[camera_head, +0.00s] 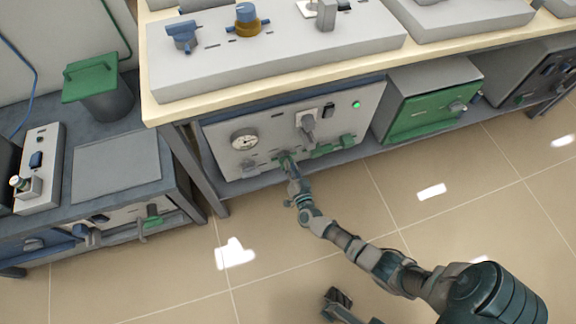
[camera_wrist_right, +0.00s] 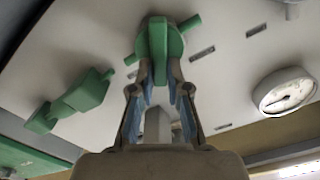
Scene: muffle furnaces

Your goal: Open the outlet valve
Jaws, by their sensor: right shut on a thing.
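The front panel (camera_head: 265,130) of a white unit below the bench carries green valve handles. My right gripper (camera_head: 288,168) reaches the panel's lower edge, at a green valve handle (camera_head: 283,157). In the right wrist view, the fingers (camera_wrist_right: 160,75) are shut on the lower end of this green handle (camera_wrist_right: 158,40), one finger on each side. No label shows which valve is the outlet.
A round gauge (camera_head: 244,140) is on the panel, left of the held handle. A grey plug-like part (camera_head: 307,122) sticks out above it. A green-fronted box (camera_head: 425,105) stands to the right. The tiled floor (camera_head: 290,270) in front is mostly clear.

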